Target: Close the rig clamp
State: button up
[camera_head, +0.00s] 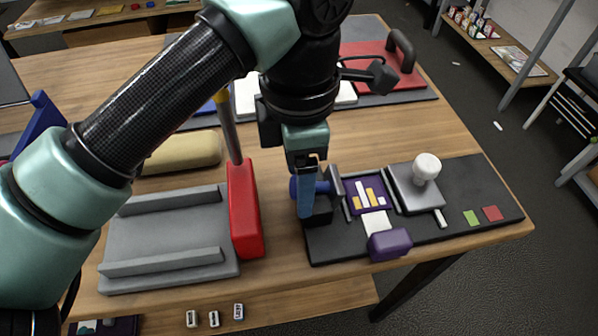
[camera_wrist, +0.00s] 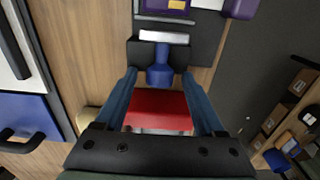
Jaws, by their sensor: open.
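The rig is a black base plate (camera_head: 455,218) on the wooden table. Its clamp, at the left end, has a blue knob (camera_head: 322,187) and a grey metal bar (camera_head: 336,180) on a dark block. A purple film card (camera_head: 367,190) with yellow and white bars lies just right of the clamp. My gripper (camera_head: 308,196) points down at the clamp and partly hides it. In the wrist view my gripper (camera_wrist: 159,74) is open, with the blue knob (camera_wrist: 160,73) between its fingertips. I cannot tell whether either finger touches it. The metal bar (camera_wrist: 164,37) shows beyond the knob.
A grey plate with a white knob (camera_head: 426,167) stands right of the card. A purple block (camera_head: 389,244) sits at the rig's front edge. A red block (camera_head: 244,212) beside a grey tray (camera_head: 170,269) stands close left of my gripper. A red handled plate (camera_head: 375,72) lies behind.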

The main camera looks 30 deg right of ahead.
grip_shut()
